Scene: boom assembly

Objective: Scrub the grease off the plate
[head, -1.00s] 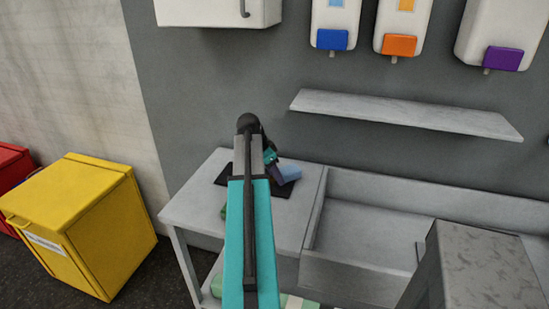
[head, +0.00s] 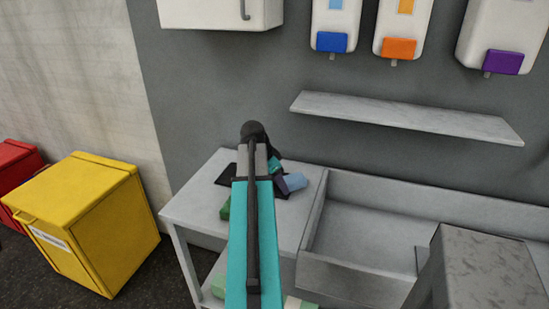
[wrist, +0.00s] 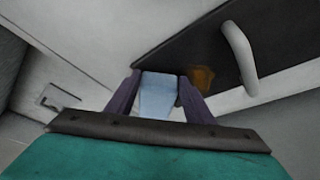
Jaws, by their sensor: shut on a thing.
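A dark flat plate (head: 228,174) lies on the left counter, partly hidden by my arm. In the wrist view the dark plate (wrist: 178,45) has a pale curved handle (wrist: 240,58) and a brown grease patch (wrist: 200,78) near its edge. My gripper (wrist: 158,77) is shut on a light blue block (wrist: 158,97), which also shows in the head view (head: 295,182). The block is at the plate's edge, just left of the grease in the wrist view. I cannot tell whether it touches the plate.
A grey sink basin (head: 355,240) is right of the counter (head: 190,205). A green item (head: 225,208) lies at the counter's front, partly behind my arm. A shelf (head: 400,115) and several dispensers are on the wall. A yellow bin (head: 95,220) stands at left.

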